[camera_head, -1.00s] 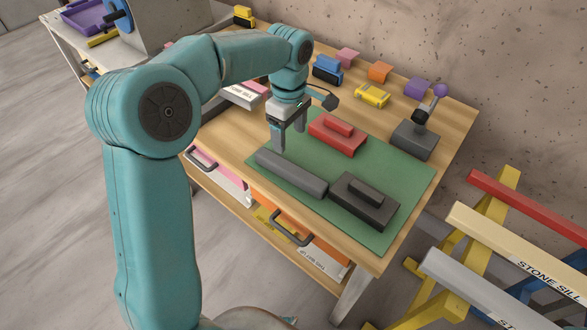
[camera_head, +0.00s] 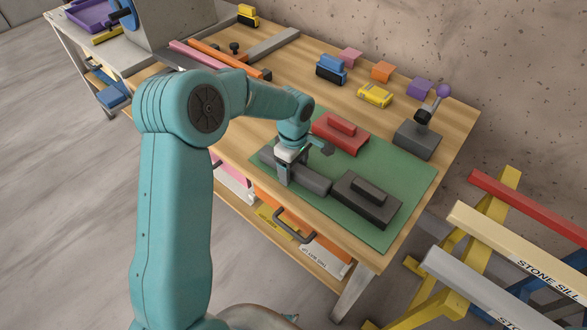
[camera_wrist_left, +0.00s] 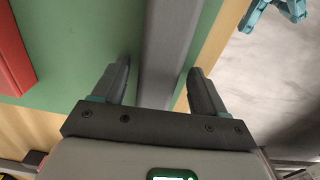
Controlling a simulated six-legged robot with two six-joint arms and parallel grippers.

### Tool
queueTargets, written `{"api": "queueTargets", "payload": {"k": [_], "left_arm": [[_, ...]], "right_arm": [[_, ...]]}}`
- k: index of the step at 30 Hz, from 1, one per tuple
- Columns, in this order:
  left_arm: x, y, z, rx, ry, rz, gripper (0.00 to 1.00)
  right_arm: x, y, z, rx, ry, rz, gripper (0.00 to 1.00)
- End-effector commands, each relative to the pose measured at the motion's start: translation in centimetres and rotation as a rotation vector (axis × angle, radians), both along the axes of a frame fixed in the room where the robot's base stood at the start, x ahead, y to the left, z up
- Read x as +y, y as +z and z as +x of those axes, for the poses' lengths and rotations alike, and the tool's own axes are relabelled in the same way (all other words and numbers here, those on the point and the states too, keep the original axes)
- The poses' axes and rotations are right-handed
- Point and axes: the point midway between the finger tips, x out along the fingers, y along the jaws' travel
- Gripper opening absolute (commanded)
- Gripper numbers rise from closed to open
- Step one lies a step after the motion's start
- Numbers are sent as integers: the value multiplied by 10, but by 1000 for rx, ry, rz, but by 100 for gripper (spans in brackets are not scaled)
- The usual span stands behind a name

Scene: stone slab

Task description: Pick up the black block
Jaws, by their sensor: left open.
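A dark block with a smaller raised piece on top (camera_head: 361,206) lies at the near right of the green mat (camera_head: 408,180); it looks the blackest. A long dark grey bar (camera_head: 314,182) lies beside it at the mat's near left edge. My open left gripper (camera_head: 287,178) points down at this bar, left of the darker block. In the left wrist view the bar (camera_wrist_left: 167,50) runs between the two spread fingers (camera_wrist_left: 160,88), one on each side. The gripper hides part of the bar in the head view. My right gripper does not show.
A red block (camera_head: 341,134) lies behind the gripper on the mat. A grey stand with a purple knob (camera_head: 416,139) is at the right. Coloured blocks line the table's back. Sawhorses with long bars (camera_head: 520,262) stand right of the table.

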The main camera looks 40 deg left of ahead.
Motion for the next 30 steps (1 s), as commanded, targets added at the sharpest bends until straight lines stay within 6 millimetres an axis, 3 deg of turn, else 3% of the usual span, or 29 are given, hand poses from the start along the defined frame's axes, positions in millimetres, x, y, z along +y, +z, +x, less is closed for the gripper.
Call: {"api": "queueTargets", "payload": {"k": [3, 8, 20, 26, 30], "left_arm": [[0, 0, 0, 0, 0, 0, 69], [0, 0, 0, 0, 0, 0, 18], [0, 7, 0, -1, 0, 1, 17], [0, 35, 1, -5, 1, 1, 17], [0, 69, 1, -6, 0, 2, 17]], "right_arm": [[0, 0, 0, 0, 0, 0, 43], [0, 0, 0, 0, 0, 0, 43], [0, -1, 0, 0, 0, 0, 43], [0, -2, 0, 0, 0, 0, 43], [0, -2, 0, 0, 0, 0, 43]]}}
